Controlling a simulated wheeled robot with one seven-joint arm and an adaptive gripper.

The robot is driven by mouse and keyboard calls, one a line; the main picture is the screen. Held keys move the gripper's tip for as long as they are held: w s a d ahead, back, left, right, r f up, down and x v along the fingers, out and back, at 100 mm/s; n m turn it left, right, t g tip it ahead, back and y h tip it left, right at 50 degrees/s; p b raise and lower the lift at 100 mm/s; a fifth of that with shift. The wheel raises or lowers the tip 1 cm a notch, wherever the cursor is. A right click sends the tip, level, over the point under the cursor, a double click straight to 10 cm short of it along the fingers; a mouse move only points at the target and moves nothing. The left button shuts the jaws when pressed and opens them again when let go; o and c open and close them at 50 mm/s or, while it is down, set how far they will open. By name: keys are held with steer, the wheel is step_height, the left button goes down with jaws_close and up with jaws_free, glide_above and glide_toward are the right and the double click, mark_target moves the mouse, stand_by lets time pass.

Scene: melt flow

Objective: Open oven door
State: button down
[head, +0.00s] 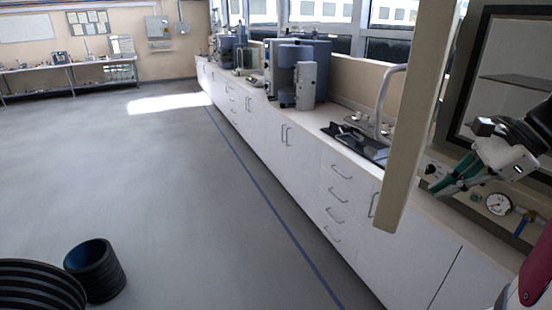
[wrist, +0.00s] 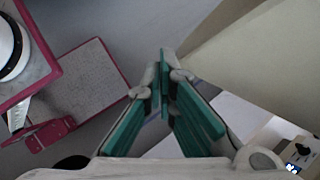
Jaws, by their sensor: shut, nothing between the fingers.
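The oven (head: 475,90) stands at the right of the head view, with a dark-framed chamber and a shelf inside. Its beige door (head: 412,130) stands swung out from the front, seen nearly edge-on, and the chamber shows. The door also fills the upper right of the wrist view (wrist: 265,65). My gripper (head: 438,190), with green finger pads, is in front of the oven, on the door's inner side. In the wrist view my gripper (wrist: 164,75) is shut and empty, tips beside the door. I cannot tell whether they touch it.
A gauge (head: 498,204) and a blue-handled valve (head: 524,222) are on the oven's lower front, close to my gripper. Black bins (head: 95,270) stand lower left. The floor between is clear.

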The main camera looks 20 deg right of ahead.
steer(key=s+d+f+m+t, duration=0.2)
steer(key=s+d+m, duration=0.25)
steer(key=d, duration=0.35)
steer(key=w+a+f+p, duration=0.1)
steer(key=w+a+f, duration=0.5)
steer(key=w, duration=0.3)
steer(key=shift+f+m, duration=0.35)
steer(key=shift+a, duration=0.1)
steer(key=w+a+m+h+b, duration=0.1)
steer(key=w+a, duration=0.3)
steer(key=w, duration=0.5)
steer(key=w+a+m+t+b, duration=0.1)
steer(key=w+a+b, duration=0.2)
steer(key=w, duration=0.7)
steer(key=w+a+m+h+b, duration=0.1)
steer(key=w+a+b, duration=0.1)
steer(key=w+a, duration=0.4)
steer(key=w, duration=0.3)
steer(key=shift+w+a+m+t+h, duration=0.2)
steer(key=shift+m+t+h, duration=0.1)
steer(key=shift+m, duration=0.1)
